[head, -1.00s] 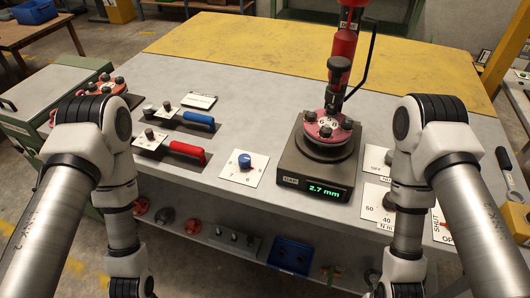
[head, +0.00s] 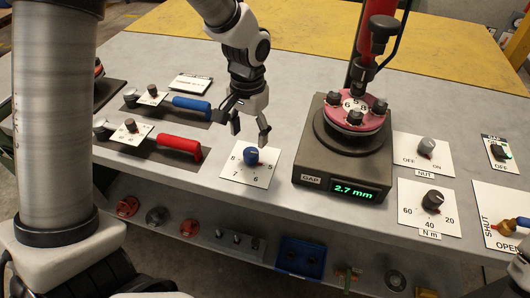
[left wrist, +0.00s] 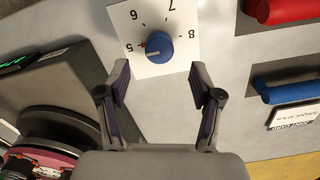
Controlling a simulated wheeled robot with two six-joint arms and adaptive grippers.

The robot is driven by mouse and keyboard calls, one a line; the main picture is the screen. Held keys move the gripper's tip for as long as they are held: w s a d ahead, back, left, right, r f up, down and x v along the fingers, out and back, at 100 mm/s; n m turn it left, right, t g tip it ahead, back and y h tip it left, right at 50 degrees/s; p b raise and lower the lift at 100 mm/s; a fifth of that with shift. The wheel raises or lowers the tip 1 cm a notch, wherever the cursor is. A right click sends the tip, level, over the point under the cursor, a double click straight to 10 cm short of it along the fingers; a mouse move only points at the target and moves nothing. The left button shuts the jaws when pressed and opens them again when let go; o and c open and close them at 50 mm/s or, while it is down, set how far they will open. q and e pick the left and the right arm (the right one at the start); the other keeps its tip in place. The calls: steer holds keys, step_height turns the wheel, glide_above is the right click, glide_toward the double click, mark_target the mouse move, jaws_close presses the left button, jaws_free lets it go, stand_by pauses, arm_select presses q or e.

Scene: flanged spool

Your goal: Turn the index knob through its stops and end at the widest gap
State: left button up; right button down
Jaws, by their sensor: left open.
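The blue index knob (head: 251,156) sits on a white card (head: 236,174) marked 5 to 8. In the left wrist view the knob (left wrist: 158,48) has a red mark that lies toward the 5. My left gripper (head: 250,136) is open just behind and above the knob, its fingers apart and empty. In the left wrist view my left gripper (left wrist: 160,76) has one finger on each side, with the knob beyond the fingertips. The gap gauge (head: 312,160) reads 2.7 mm on its green display (head: 353,191). The pink flanged spool (head: 358,119) stands on it. My right gripper is not in view.
A red handle (head: 180,145) and a blue handle (head: 192,103) lie left of the knob. The NUT switch card (head: 424,153), torque dial (head: 432,201) and SHUT/OPEN card (head: 490,228) are at right. A red post (head: 378,35) rises behind the spool.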

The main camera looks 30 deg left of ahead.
mark_target(251, 152)
arm_select(q)
steer(key=shift+d+r, duration=0.1)
steer(key=shift+r, duration=0.35)
step_height(251, 152, down, 8)
steer(key=shift+r, duration=0.25)
steer(key=c, duration=1.1)
